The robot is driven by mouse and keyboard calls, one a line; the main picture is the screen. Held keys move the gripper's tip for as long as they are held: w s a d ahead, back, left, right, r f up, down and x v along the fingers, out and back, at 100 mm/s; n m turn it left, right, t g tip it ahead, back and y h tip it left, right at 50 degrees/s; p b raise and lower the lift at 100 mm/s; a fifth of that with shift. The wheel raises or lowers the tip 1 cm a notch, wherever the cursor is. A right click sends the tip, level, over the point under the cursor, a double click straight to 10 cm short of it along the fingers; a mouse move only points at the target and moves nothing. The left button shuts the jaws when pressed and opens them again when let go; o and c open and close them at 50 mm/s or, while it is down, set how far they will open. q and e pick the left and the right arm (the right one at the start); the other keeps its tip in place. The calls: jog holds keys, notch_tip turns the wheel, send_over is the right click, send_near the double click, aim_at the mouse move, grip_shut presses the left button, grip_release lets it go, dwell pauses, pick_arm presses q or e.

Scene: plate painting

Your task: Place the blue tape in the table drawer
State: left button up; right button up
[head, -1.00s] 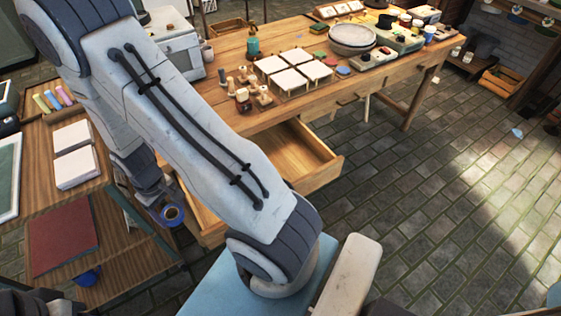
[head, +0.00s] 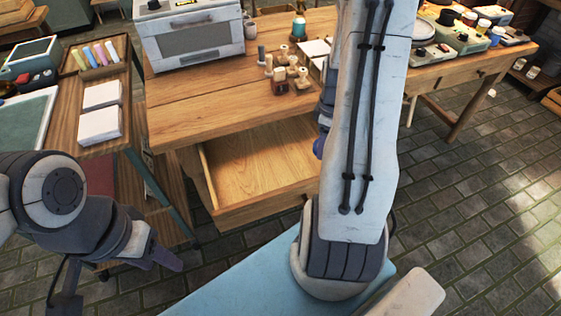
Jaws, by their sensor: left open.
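The table drawer (head: 262,165) is pulled out below the wooden table, and its visible inside is empty. My right arm stands across the middle of the head view and hides most of its gripper (head: 327,112). A small part of the blue tape (head: 319,148) shows at that arm's left edge, at the lower end of the gripper, over the drawer's right end. The gripper holds it; the fingertips are hidden. My left gripper (head: 120,284) is open and empty at the lower left, in front of the side shelf.
A white oven (head: 195,38) and several wooden stamps (head: 283,80) stand on the table (head: 215,98). The side shelf (head: 62,128) at the left holds white stacks (head: 100,122) and coloured sticks. Paint jars stand at the back right.

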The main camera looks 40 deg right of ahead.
jog(key=d, duration=0.1)
send_over(292, 160)
jog(key=shift+n, duration=0.3)
notch_tip(292, 160, down, 7)
jog(key=shift+a+f+b, duration=0.1)
jog(key=shift+b, duration=0.35)
jog(key=shift+f, duration=1.85)
jog(key=shift+f+b, duration=0.2)
jog(key=shift+b, duration=0.15)
jog(key=o, duration=1.3)
jog(key=shift+c, duration=0.2)
jog(key=shift+r, duration=0.1)
